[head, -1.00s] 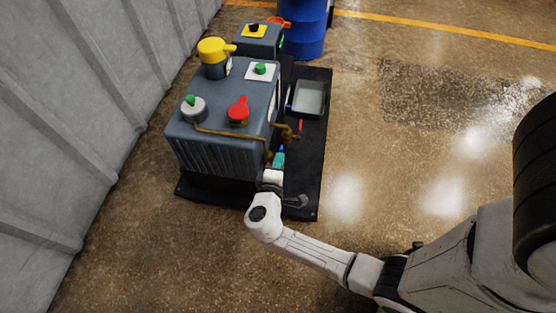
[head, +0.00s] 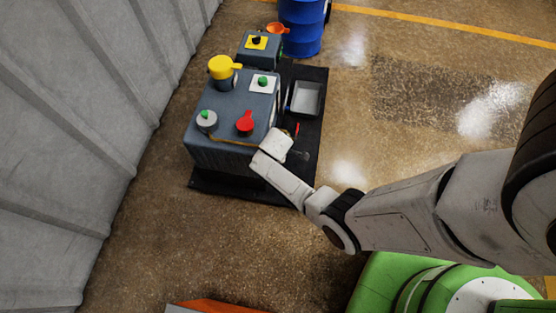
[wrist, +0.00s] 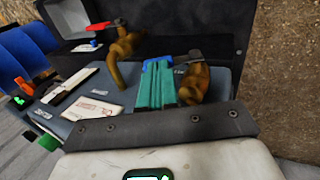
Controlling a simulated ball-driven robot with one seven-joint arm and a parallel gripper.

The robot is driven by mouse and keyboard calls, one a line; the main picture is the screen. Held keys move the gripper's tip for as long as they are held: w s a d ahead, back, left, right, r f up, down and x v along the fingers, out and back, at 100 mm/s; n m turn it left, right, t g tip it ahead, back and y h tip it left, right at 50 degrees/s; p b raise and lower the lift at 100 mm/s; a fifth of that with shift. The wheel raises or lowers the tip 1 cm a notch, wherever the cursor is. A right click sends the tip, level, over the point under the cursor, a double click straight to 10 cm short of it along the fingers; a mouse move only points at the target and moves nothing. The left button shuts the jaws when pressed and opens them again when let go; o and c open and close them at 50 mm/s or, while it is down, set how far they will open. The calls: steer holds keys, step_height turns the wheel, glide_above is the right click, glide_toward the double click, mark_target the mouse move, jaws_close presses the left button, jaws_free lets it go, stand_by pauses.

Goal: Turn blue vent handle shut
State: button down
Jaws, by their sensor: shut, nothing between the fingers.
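The blue vent handle (wrist: 152,65) shows in the wrist view as a small blue piece just past my fingertips, between two brown pipe bends; the fingers hide most of it. My gripper (wrist: 155,76) has teal fingers, shut together with nothing between them. They overlap the handle in the picture; I cannot tell whether they touch it. In the head view the handle and fingers are hidden behind my white wrist, at the near right corner of the grey furnace unit (head: 222,157).
Brown pipes (wrist: 126,65) stand close on both sides of the fingers. A red lever (wrist: 98,27) and a grey tray (head: 306,98) lie beyond. The unit's top carries a red knob (head: 245,124) and a yellow cap (head: 221,67). Floor at right is clear.

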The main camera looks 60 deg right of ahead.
steer(key=shift+w+d+f+g+y, duration=0.15)
steer(key=shift+d+y, duration=0.1)
steer(key=shift+y, duration=0.2)
steer(key=shift+w+d+f+g+y, duration=0.15)
steer(key=shift+d+y, duration=0.1)
steer(key=shift+y, duration=0.2)
steer(key=shift+s+f, duration=0.1)
steer(key=shift+s, duration=0.05)
steer(key=shift+r+p, duration=0.75)
steer(key=shift+r, duration=0.15)
steer(key=shift+a+r+p, duration=0.15)
steer(key=shift+r+p, duration=0.4)
steer(key=p+v, duration=0.7)
steer(key=v, duration=0.5)
steer(key=shift+r, duration=0.4)
